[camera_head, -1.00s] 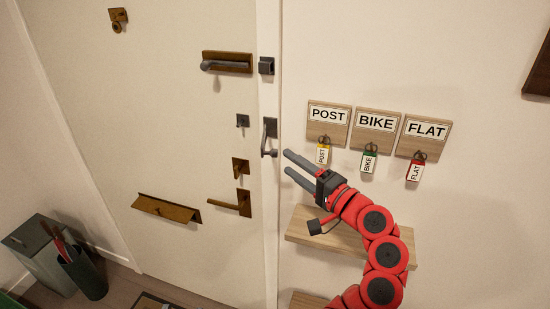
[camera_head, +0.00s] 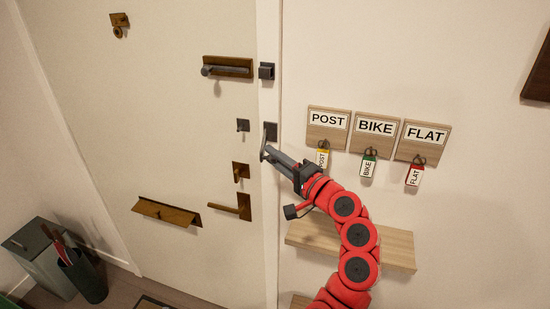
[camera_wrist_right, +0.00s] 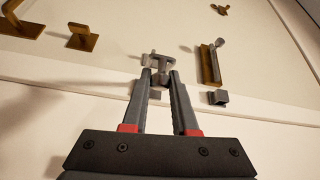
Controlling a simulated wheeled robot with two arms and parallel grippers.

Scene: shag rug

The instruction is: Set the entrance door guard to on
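The door guard is a dark plate (camera_head: 271,130) on the door frame with a hanging grey bar. A small grey stud (camera_head: 243,125) sits beside it on the white door. My right gripper (camera_head: 267,152) is at the lower part of the bar. In the right wrist view, grey guard metal (camera_wrist_right: 160,77) shows between the fingertips of my right gripper (camera_wrist_right: 160,73). The stud (camera_wrist_right: 153,59) shows just beyond the tips. The fingers partly hide the guard, and I cannot tell whether they press on the bar. My left gripper is out of view.
Key boards (camera_head: 375,131) with tagged keys hang to the right. A wooden shelf (camera_head: 390,247) lies below them. A bin (camera_head: 40,255) stands at lower left.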

